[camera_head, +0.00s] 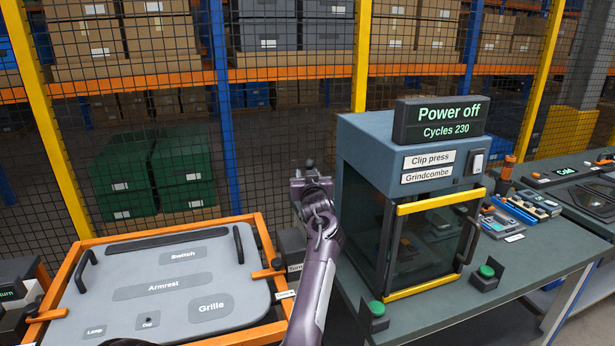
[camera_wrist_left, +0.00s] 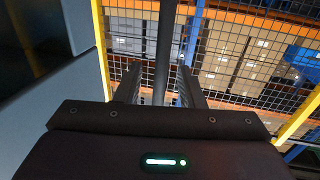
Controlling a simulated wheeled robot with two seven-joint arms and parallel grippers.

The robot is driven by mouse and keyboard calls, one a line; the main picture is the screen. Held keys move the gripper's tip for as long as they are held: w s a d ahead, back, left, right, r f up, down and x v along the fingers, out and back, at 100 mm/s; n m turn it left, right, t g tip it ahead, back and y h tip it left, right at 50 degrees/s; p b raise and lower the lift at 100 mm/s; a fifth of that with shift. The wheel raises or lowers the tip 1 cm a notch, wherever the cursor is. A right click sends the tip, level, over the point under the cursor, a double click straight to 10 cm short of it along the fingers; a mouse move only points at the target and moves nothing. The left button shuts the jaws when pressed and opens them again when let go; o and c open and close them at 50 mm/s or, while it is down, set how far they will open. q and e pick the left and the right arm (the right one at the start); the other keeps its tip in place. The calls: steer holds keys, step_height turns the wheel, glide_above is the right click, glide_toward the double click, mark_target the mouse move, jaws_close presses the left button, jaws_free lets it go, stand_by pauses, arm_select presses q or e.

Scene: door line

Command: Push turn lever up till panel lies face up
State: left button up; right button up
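The grey panel (camera_head: 150,270) lies in an orange frame (camera_head: 258,232), with labels Switch, Armrest, Grille, Lamp and Cup readable on its upper side. A dark box labelled Turn (camera_head: 293,245) stands at the frame's right side, partly behind my purple arm. My left gripper (camera_head: 310,183) is above that box, in front of the mesh fence. In the left wrist view its fingers (camera_wrist_left: 158,88) are spread, with a dark upright rod (camera_wrist_left: 165,45) between them and gaps on both sides. I cannot tell if this rod is the turn lever. My right gripper is out of view.
A clip press (camera_head: 410,150) with a yellow-edged door stands on the bench (camera_head: 520,275) to the right; its display reads Power off, Cycles 230. Green buttons (camera_head: 486,272) sit before it. A mesh fence (camera_head: 270,130) closes off shelves and green crates (camera_head: 125,175) behind.

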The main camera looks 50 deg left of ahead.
arm_select(q)
steer(key=b+v, duration=0.2)
steer(key=v, duration=0.5)
steer(key=shift+s+d, duration=0.25)
steer(key=shift+d, duration=0.1)
